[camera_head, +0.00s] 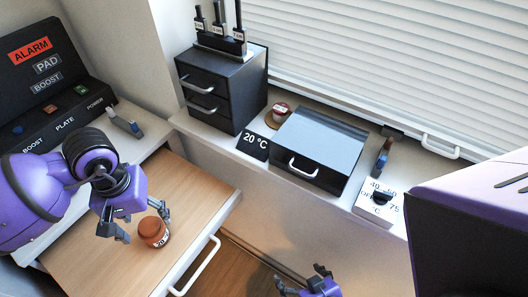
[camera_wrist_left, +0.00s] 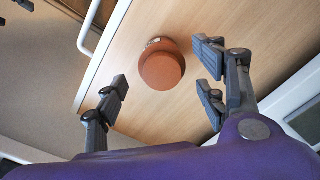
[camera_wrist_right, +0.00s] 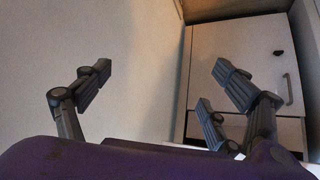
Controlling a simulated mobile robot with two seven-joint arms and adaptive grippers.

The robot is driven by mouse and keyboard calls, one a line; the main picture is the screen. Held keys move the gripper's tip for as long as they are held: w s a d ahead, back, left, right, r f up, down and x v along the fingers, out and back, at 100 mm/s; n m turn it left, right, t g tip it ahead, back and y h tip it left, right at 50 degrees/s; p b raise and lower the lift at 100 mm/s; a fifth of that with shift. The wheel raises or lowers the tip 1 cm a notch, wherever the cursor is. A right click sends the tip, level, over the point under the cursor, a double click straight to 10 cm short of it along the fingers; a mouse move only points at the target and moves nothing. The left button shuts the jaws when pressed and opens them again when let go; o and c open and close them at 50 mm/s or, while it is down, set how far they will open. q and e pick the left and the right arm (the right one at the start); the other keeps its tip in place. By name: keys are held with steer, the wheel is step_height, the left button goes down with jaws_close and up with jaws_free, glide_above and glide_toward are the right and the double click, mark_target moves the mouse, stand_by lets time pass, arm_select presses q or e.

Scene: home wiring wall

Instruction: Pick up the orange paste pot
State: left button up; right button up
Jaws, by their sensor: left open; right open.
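The orange paste pot (camera_head: 153,231) stands on the wooden surface, with a pale label on its side. In the left wrist view the pot (camera_wrist_left: 162,67) shows its round orange-brown lid, just beyond and between the fingers. My left gripper (camera_head: 143,221) is open above and beside the pot, its fingers apart; it also shows in the left wrist view (camera_wrist_left: 160,92). Whether a finger touches the pot I cannot tell. My right gripper (camera_head: 302,283) is open and empty, low at the bottom of the head view; its spread fingers also show in the right wrist view (camera_wrist_right: 160,90).
The wooden surface (camera_head: 105,262) has a white handle (camera_head: 196,266) at its right edge. A black control panel (camera_head: 45,75) stands at left. A shelf carries a black drawer unit (camera_head: 222,88), a grey-lidded box (camera_head: 318,140), a small jar (camera_head: 281,111) and a dial plate (camera_head: 380,202).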

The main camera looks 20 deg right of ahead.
mark_target(149, 226)
arm_select(q)
steer(key=shift+w+f, duration=0.15)
steer(key=shift+w, duration=0.1)
steer(key=f, duration=0.1)
steer(key=f+b, duration=0.1)
steer(key=f, duration=0.2)
steer(key=shift+s+d, duration=0.1)
steer(key=shift+s, duration=0.2)
step_height(149, 226, down, 3)
steer(key=shift+w+r+b, duration=0.1)
steer(key=shift+b, duration=0.5)
steer(key=shift+f, duration=0.45)
steer(key=shift+w+r, duration=0.1)
steer(key=shift+r, duration=0.05)
steer(key=c, duration=1.5)
steer(key=shift+c, duration=0.7)
arm_select(e)
steer(key=s+f, duration=0.2)
steer(key=shift+s+d+f+g, duration=0.3)
steer(key=shift+d+f, duration=0.1)
arm_select(q)
steer(key=shift+r, duration=0.1)
